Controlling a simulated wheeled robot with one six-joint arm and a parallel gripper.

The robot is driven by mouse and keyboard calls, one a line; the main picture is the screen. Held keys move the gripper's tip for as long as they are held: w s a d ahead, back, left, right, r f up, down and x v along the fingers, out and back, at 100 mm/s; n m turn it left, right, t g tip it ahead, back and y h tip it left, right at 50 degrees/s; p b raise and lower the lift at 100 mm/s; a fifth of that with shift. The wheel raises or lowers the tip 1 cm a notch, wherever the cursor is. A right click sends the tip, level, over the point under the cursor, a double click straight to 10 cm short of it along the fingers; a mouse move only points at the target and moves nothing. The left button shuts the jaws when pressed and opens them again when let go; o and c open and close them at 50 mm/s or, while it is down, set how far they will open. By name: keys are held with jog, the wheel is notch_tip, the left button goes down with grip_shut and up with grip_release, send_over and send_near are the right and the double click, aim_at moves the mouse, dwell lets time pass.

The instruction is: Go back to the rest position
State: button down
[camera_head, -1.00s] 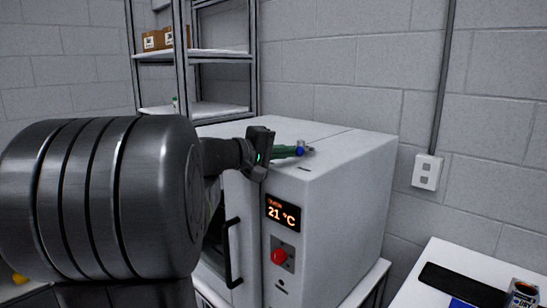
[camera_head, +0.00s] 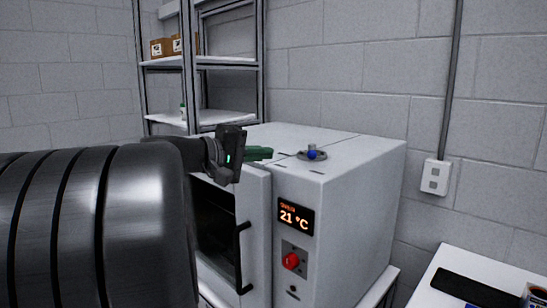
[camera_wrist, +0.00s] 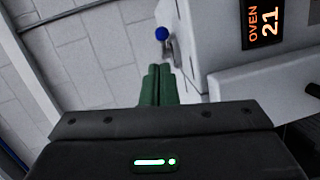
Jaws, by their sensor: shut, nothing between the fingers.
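My gripper (camera_head: 258,154) has green fingers, which are shut with nothing between them. It is held over the front left part of the top of a white oven (camera_head: 352,172), and shows close up in the wrist view (camera_wrist: 158,72). A small grey part with a blue knob (camera_head: 313,154) sits on the oven top, to the right of my fingertips and apart from them. The blue knob also shows in the wrist view (camera_wrist: 161,34), beyond the fingertips. My dark arm covers the left side of the head view and hides part of the oven's left side.
The oven has a glass door with a black handle (camera_head: 242,258), a display reading 21 °C (camera_head: 296,217) and a red knob (camera_head: 291,261). A metal shelf rack (camera_head: 222,62) with boxes stands behind. A white table (camera_head: 445,297) is at the lower right.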

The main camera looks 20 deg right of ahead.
jog(key=v, duration=0.3)
jog(key=shift+s, duration=0.35)
jog(key=shift+d, duration=0.15)
